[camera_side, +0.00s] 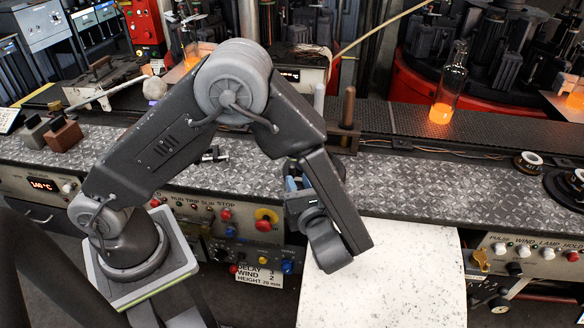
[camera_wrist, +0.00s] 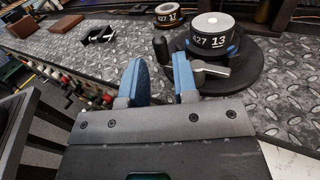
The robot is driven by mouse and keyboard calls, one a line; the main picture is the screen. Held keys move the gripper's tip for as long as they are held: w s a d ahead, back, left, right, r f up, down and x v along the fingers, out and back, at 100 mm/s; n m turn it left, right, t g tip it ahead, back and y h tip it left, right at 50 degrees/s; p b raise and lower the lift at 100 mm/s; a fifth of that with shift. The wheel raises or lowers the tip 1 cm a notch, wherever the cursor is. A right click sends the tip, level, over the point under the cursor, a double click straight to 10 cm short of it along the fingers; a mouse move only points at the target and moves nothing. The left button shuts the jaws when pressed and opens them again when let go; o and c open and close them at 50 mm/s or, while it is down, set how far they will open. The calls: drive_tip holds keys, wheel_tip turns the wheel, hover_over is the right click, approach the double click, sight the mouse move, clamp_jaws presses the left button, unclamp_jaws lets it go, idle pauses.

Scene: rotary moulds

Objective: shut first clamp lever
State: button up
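In the wrist view, a round mould (camera_wrist: 212,38) with a pale top and a dark band marked 13 stands on a black round plate (camera_wrist: 248,68). A grey metal lever (camera_wrist: 212,69) lies in front of the mould, just right of my right fingertip. A black upright knob (camera_wrist: 160,48) stands left of the mould. I cannot tell whether the lever is shut. My gripper (camera_wrist: 157,75) has two blue fingers, apart with nothing between them. In the side view, my gripper (camera_side: 296,184) is partly hidden by my arm over the bench's front edge.
Another ring-shaped mould marked 17 (camera_wrist: 170,14) stands behind. In the side view, a glowing glass bottle (camera_side: 448,90) stands on the conveyor (camera_side: 470,131) behind the bench (camera_side: 440,185).

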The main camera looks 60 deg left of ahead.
sight(293, 171)
drive_tip(key=shift+x, duration=2.7)
drive_tip(key=shift+c, duration=0.3)
clamp_jaws()
